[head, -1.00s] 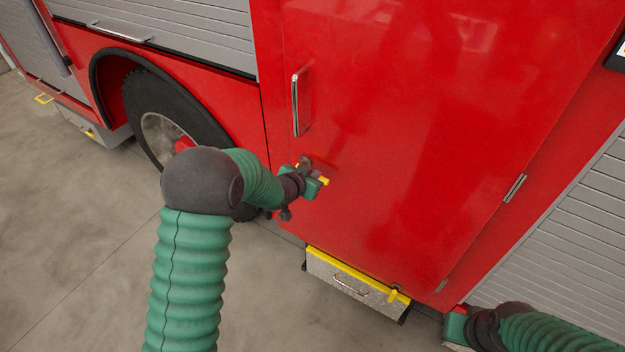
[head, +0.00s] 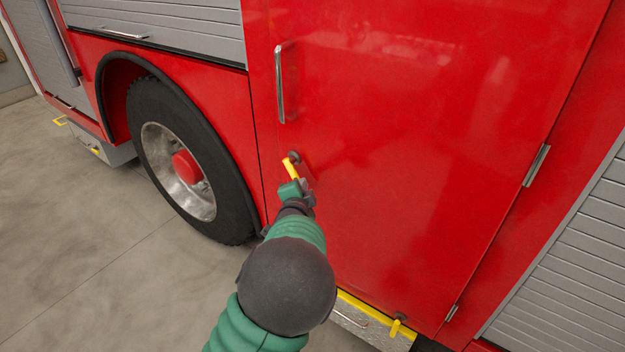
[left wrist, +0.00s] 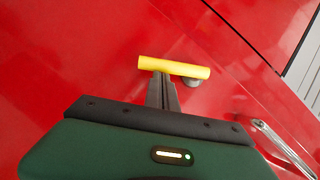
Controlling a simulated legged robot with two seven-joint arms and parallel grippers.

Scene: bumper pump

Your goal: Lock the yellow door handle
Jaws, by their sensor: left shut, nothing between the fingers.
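The yellow door handle (head: 291,168) is a short bar on a dark round pivot on the red door (head: 400,130). In the head view it slants from the pivot down towards my gripper. In the left wrist view the handle (left wrist: 173,67) lies almost level, with the grey pivot behind its right part. My left gripper (head: 297,188) is just below the handle's lower end, shut and empty. In the left wrist view the fingertips (left wrist: 161,82) meet or nearly meet the bar near its left end; I cannot tell if they touch. My right gripper is out of view.
A chrome grab bar (head: 280,84) is above the handle; it also shows in the left wrist view (left wrist: 284,147). Below the door is a step (head: 362,318) with a yellow edge and latch. A wheel (head: 180,160) stands left. Grey floor is clear at lower left.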

